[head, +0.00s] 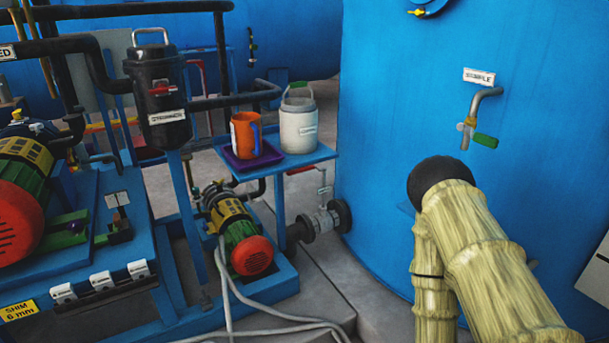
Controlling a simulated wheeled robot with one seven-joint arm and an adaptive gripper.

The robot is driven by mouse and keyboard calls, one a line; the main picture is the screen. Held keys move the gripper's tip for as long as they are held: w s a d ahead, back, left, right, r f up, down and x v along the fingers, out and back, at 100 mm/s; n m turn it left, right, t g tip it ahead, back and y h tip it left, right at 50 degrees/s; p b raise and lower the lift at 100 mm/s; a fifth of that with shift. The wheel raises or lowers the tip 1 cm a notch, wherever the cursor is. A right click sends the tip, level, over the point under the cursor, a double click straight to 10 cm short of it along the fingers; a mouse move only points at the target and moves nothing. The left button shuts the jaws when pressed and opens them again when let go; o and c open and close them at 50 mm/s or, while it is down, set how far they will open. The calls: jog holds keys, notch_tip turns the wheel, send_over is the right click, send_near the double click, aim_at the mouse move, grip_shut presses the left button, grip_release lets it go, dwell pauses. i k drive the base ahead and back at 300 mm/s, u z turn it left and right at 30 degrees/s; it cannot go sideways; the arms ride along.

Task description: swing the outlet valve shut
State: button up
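The likely outlet valve (322,221) is a grey valve body in the pipe at the foot of the big blue tank, between a dark flange and the small green pump. A red lever (300,170) shows above it and lies roughly level, pointing left, about along the pipe. A small tag hangs by the stem. The table edge lies close to the lever. My arm, with a bamboo-like surface and a black joint, stands at the right in front of the tank. My gripper cannot be seen.
A blue table (318,154) carries an orange mug (245,135) in a purple tray and a white jug (298,125). A sample tap (468,125) with a green handle juts from the blue tank (400,90). Pale hoses (275,318) lie on the floor by the pump (240,235).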

aim_at(296, 170)
jog(key=k, duration=0.65)
jog(key=u, duration=0.75)
jog(key=i, duration=1.25)
jog(key=u, duration=0.1)
